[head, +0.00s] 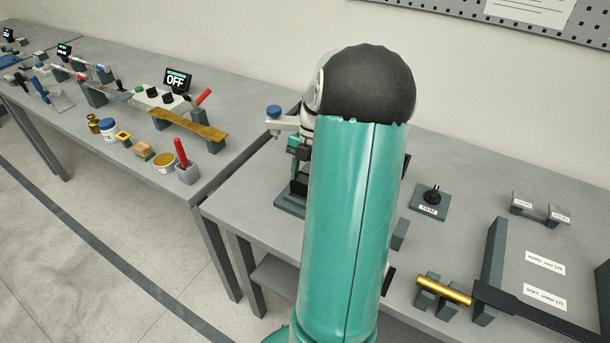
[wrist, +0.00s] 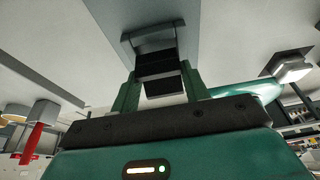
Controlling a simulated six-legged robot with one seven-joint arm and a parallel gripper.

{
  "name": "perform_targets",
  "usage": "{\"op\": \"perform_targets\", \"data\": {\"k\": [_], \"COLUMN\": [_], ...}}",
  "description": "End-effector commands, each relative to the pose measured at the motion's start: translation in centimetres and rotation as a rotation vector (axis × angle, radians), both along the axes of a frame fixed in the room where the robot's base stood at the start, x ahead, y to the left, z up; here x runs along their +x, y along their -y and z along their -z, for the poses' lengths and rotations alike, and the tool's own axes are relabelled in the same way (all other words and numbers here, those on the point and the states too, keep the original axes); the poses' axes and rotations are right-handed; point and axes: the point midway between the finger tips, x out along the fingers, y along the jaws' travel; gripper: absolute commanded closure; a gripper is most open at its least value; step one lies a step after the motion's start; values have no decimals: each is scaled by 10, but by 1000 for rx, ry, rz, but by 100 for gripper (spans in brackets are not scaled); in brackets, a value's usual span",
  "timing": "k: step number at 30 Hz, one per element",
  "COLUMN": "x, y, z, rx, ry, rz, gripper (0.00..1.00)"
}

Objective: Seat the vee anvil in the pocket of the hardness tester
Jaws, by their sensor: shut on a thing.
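In the wrist view my gripper (wrist: 161,80) is shut on a dark block, which I take to be the vee anvil (wrist: 163,86). The block sits between the two green fingers, and its vee cannot be made out. A grey stepped part (wrist: 150,43) lies just beyond it; whether they touch cannot be told. In the head view the hardness tester (head: 290,205) stands on the near bench, mostly hidden behind my teal arm. Its dark base and a blue-topped arm (head: 273,111) show at the left. The pocket is hidden there.
A gold bar (head: 444,290) rests on grey blocks at the right, beside a grey upright (head: 492,262) and a black bar (head: 530,309). A labelled stand with a black knob (head: 431,199) is behind. The other bench (head: 120,170) holds several tools.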

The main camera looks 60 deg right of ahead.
Motion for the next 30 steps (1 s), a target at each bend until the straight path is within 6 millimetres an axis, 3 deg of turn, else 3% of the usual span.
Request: {"op": "perform_targets", "data": {"k": [30], "x": [0], "y": [0], "z": [19], "rx": [0], "ry": [0], "rz": [0], "gripper": [100]}}
